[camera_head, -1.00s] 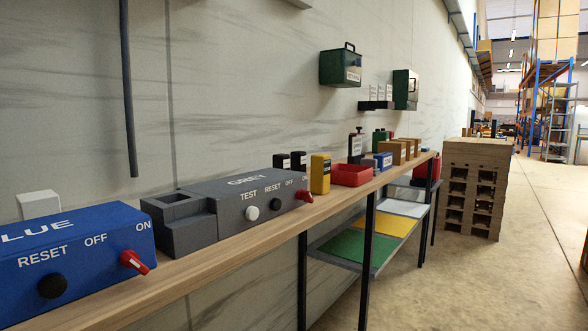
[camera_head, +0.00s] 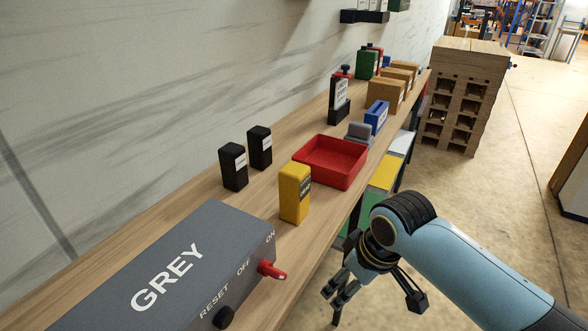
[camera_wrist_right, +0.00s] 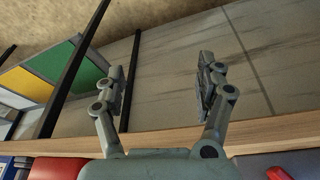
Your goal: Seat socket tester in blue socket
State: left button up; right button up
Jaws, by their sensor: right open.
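A yellow block with a dark label (camera_head: 293,191), perhaps the socket tester, stands upright on the wooden shelf beyond the grey box; I cannot read its label surely. The blue box with the socket is out of view now. My right gripper (camera_head: 376,307) is open and empty, in front of the shelf's front edge and to the right of the grey box. In the right wrist view its two fingers (camera_wrist_right: 162,75) are spread apart with nothing between them. My left gripper is not in view.
The grey box (camera_head: 175,262) has a red switch (camera_head: 271,270) at its front. Two black blocks (camera_head: 233,166) stand behind the yellow one. A red tray (camera_head: 331,162) and brown boxes (camera_head: 385,96) lie farther along. Stacked pallets (camera_head: 464,95) stand beyond the shelf's end.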

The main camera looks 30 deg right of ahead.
notch_tip(320, 180, up, 7)
jog(key=p, duration=0.2)
jog(key=n+y+p, duration=0.2)
jog(key=n+p, duration=0.1)
jog(key=n, duration=0.1)
send_near(304, 176)
jog(key=shift+t, duration=0.3)
jog(key=x, duration=0.4)
jog(key=shift+s+f, duration=0.25)
jog(key=shift+f, duration=0.15)
jog(key=x, duration=0.4)
jog(key=shift+w+a+f, duration=0.1)
jog(key=shift+w+f, duration=0.15)
jog(key=shift+f, duration=0.05)
jog(key=shift+w+p+x, duration=0.2)
jog(key=shift+x, duration=1.2)
jog(key=shift+w+p+x, duration=0.15)
jog(key=shift+w+x, duration=0.05)
jog(key=shift+x, duration=1.15)
jog(key=shift+r, duration=0.15)
jog(key=c, duration=1.3)
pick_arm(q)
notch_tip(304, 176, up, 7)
pick_arm(e)
jog(key=shift+c, duration=0.3)
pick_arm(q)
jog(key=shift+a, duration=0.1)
pick_arm(e)
jog(key=shift+r, duration=0.1)
